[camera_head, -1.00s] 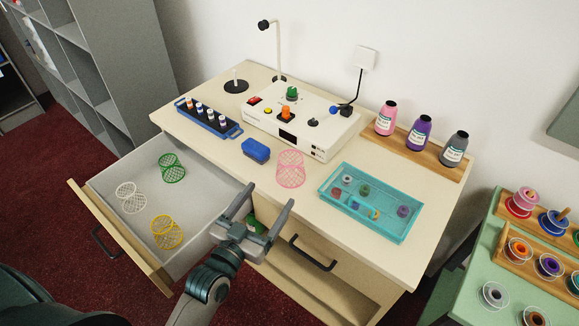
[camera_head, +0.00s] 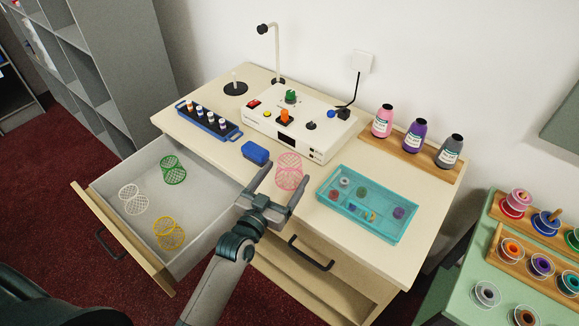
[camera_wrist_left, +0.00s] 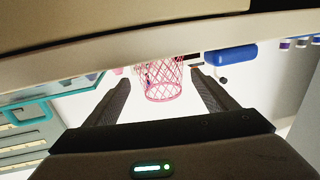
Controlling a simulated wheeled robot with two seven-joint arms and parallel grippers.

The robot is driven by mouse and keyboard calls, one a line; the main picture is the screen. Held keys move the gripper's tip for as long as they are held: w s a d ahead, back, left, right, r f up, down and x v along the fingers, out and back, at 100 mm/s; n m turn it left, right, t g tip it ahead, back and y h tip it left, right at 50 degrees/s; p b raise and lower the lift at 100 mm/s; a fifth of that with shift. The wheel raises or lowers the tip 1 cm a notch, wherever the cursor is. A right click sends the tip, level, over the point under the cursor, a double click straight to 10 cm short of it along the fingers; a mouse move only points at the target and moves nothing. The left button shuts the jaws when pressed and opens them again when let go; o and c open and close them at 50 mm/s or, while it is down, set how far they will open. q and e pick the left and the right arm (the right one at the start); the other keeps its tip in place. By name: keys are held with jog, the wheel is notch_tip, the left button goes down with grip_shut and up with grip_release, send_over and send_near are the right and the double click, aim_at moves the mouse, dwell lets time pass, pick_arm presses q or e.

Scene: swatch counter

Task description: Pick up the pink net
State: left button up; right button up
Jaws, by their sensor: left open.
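The pink net (camera_head: 289,171) is a small mesh cylinder standing on the counter, in front of the white machine. In the left wrist view the pink net (camera_wrist_left: 164,80) shows ahead, between the two fingers. My left gripper (camera_head: 283,184) is open, its fingers pointing at the net from the counter's front edge; the right fingertip overlaps the net's lower right side in the head view. The left wrist view shows the open left gripper (camera_wrist_left: 163,98) with nothing clamped in it. I cannot tell whether a finger touches the net. My right gripper is not seen.
A blue block (camera_head: 255,153) lies left of the net and a teal tray (camera_head: 328,202) with small parts right of it. The white machine (camera_head: 297,128) stands behind. The open drawer (camera_head: 188,204) holds green, white and yellow nets.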

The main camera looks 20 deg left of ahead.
aim_at(295, 161)
pick_arm(q)
jog(key=shift+w+d, duration=0.2)
jog(key=shift+w, duration=1)
jog(key=shift+w, duration=0.1)
jog(key=shift+w+r+p, duration=0.1)
jog(key=shift+w+p, duration=0.55)
jog(key=w, duration=0.2)
jog(key=p, duration=0.1)
jog(key=shift+w+d, duration=0.25)
jog(key=shift+w, duration=0.15)
jog(key=shift+w+f, duration=0.25)
jog(key=shift+w, duration=0.2)
